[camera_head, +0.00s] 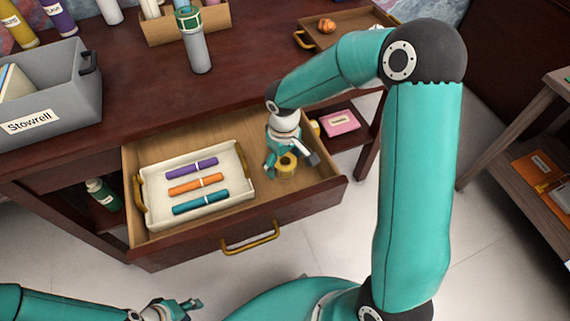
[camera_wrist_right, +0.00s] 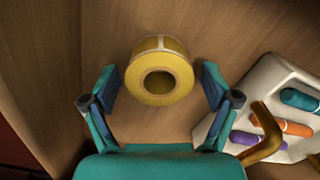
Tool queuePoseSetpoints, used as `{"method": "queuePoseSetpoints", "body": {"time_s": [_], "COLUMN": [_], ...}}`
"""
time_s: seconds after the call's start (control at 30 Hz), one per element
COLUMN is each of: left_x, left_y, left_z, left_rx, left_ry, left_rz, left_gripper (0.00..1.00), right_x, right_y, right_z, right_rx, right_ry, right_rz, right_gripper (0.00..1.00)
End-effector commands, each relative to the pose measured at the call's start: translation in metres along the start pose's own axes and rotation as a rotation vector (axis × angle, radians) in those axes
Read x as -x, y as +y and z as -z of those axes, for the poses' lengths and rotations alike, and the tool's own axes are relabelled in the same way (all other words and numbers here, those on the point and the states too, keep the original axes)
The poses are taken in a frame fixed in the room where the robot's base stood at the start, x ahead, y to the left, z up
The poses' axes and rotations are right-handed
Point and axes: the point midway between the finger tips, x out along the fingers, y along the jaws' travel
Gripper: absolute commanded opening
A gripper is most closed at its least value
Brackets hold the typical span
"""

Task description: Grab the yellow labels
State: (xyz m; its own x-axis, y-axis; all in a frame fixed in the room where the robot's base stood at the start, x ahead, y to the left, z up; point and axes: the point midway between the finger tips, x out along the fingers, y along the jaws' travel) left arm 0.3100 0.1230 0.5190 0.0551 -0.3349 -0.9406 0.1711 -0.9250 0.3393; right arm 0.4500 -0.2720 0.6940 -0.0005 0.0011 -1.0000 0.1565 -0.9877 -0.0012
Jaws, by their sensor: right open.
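The yellow labels are a yellow roll (camera_head: 287,165) standing on the floor of the open drawer (camera_head: 235,139), right of the white tray. In the right wrist view the roll (camera_wrist_right: 160,72) shows its dark round core, with a pale band on its side. My right gripper (camera_head: 291,164) is down in the drawer at the roll. Its fingers (camera_wrist_right: 160,90) are open, one on each side of the roll, with gaps between. My left gripper (camera_head: 192,304) is at the bottom left of the head view, away from the drawer, empty as far as I see.
A white tray (camera_head: 237,193) with brass handles fills the drawer's left part and holds purple, orange and teal rolls. The drawer's wooden walls stand close around my right gripper. A grey bin (camera_head: 84,115) and a grey bottle (camera_head: 197,52) stand on the desk.

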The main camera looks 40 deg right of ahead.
Motion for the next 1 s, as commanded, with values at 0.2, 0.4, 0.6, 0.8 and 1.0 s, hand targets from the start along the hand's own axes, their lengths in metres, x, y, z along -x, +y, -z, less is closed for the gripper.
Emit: {"method": "queuePoseSetpoints", "body": {"time_s": [0.2,0.4,0.6,0.8,1.0], "left_x": [0.000,0.000,0.000,0.001,0.003], "left_y": [0.000,0.000,0.000,0.000,0.001], "left_z": [0.000,0.000,0.000,0.000,0.000], "left_rx": [0.000,0.000,0.000,0.000,0.000], "left_ry": [0.000,0.000,0.000,0.000,0.000], "left_rz": [0.000,0.000,0.000,0.000,0.000], "left_gripper": [0.40,0.40,0.40,0.40,0.40], "right_x": [0.001,0.001,0.001,0.004,0.019], "right_y": [0.000,0.000,0.000,0.000,0.000], "right_z": [0.000,0.000,0.000,0.000,0.001], "right_rx": [0.000,0.000,0.000,0.000,0.000], "right_ry": [0.000,0.000,0.000,0.001,0.003], "right_rz": [0.000,0.000,0.000,-0.001,-0.001], "right_gripper": [0.67,0.34,0.23,0.23,0.23]}}
